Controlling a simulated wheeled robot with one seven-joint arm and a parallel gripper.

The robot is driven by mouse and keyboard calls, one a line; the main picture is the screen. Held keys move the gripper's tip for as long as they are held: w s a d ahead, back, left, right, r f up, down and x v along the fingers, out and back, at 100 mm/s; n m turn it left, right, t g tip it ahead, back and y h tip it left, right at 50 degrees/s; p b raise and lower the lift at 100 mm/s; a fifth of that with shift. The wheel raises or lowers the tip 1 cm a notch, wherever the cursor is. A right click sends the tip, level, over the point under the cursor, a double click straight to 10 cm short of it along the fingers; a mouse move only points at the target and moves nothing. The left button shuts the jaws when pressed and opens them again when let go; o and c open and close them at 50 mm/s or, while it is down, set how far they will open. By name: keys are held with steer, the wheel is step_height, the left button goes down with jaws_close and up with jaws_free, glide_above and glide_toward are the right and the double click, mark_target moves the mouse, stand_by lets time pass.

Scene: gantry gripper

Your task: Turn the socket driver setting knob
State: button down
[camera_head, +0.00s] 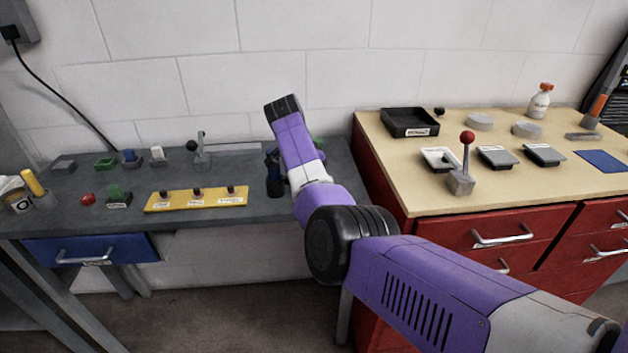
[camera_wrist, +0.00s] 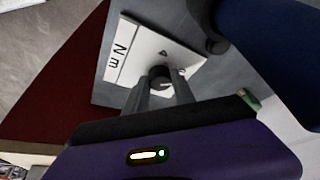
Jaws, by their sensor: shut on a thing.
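The setting knob (camera_wrist: 160,73) is a small dark round knob on a white plate (camera_wrist: 172,48) marked "N m", with a small pointer mark above the knob. My gripper (camera_wrist: 161,84) is shut on the knob, one finger on each side of it. The fingertips hide part of the knob and the plate's lower edge. In the head view my arm hides the knob and the plate, and my fingers do not show clearly.
A large dark blue rounded body (camera_wrist: 270,45) stands close on the right in the wrist view. In the head view, a yellow panel (camera_head: 160,204) with several knobs lies left of my arm on the grey bench (camera_head: 100,222). A red cabinet (camera_head: 430,232) with a wooden top stands to the right.

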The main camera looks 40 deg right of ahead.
steer(key=c, duration=1.1)
jaws_free()
steer(key=shift+o, duration=0.2)
steer(key=v, duration=0.7)
steer(key=shift+r+b, duration=0.3)
steer(key=shift+r, duration=0.1)
steer(key=shift+a+f, duration=0.1)
steer(key=shift+a, duration=0.05)
